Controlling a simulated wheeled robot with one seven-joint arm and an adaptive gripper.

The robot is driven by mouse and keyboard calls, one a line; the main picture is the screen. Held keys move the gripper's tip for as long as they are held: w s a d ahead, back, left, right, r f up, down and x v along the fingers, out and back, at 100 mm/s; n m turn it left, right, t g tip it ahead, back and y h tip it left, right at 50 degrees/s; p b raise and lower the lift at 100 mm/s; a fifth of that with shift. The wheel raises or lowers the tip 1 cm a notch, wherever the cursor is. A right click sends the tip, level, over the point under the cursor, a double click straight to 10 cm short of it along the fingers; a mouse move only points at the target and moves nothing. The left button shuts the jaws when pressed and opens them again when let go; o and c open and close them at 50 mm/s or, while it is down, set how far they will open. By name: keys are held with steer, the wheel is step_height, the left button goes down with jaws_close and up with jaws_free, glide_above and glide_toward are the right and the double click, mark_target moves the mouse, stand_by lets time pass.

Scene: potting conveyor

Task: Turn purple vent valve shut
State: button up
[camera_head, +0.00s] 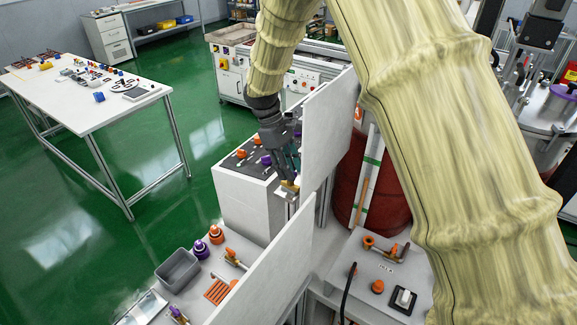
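My gripper (284,170) points down beside the upright white panel, over the edge of a white cabinet with a dark top (232,165). A small brass-coloured part (289,186) shows right at its fingertips. I cannot tell whether the fingers grip it or are open. Several purple parts are in view, and none is clearly marked as the vent valve. One purple piece (265,160) is on the dark top, just left of my gripper. A purple-ringed knob (200,250) and a purple-handled fitting (178,314) are on the near bench. Handle angles are too small to read.
Two upright white panels (328,128) (265,275) stand close to my gripper. A grey bin (177,270) is on the near bench. A red drum (370,185) stands behind the panels. A white table (100,95) is at left, with clear green floor around it.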

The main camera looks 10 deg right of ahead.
jaws_close()
steer(key=n, duration=0.2)
steer(key=n+t, duration=0.1)
steer(key=n, duration=0.1)
steer(key=shift+a+n+t+h, duration=0.1)
steer(key=shift+n+t+h, duration=0.2)
steer(key=shift+h, duration=0.1)
steer(key=n, duration=0.2)
steer(key=n+t, duration=0.1)
steer(key=n, duration=0.1)
steer(key=shift+s+n+t, duration=0.2)
steer(key=shift+n+t, duration=0.1)
steer(key=n+t, duration=0.1)
steer(key=n, duration=0.3)
steer(key=shift+s+t, duration=0.1)
steer(key=shift+t, duration=0.3)
steer(key=shift+n+t+y, duration=0.3)
steer(key=shift+n+t, duration=0.4)
steer(key=shift+n, duration=1.5)
steer(key=shift+s, duration=0.1)
